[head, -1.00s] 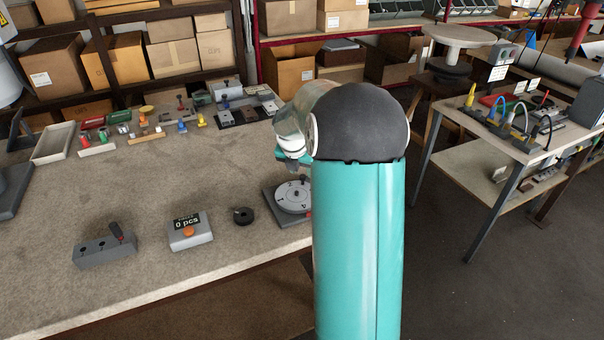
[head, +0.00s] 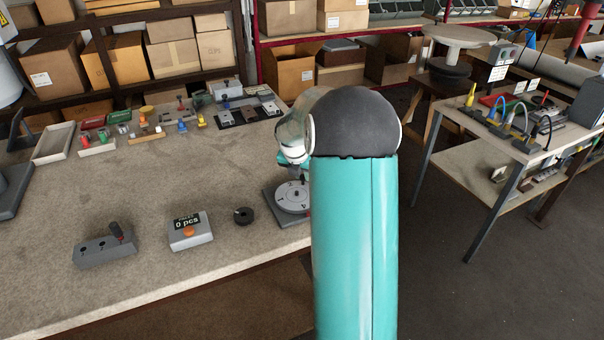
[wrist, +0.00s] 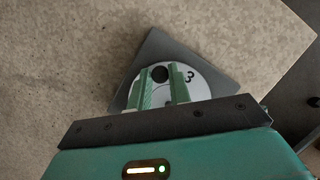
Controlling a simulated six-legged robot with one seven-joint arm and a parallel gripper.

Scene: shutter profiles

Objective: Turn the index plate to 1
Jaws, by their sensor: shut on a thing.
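The index plate (head: 292,197) is a light round disc on a dark square base (head: 272,210) near the table's right edge. In the wrist view the plate (wrist: 205,82) shows a black numeral 3 to the right of my gripper. My gripper (wrist: 161,80) is over the plate, its two green fingers on either side of a dark round knob (wrist: 160,73). The fingers are shut on this knob. Other numerals are hidden or too small to read. In the head view my arm covers the plate's right part.
Small parts and trays lie at the back. The table's edge is close on the plate's right.

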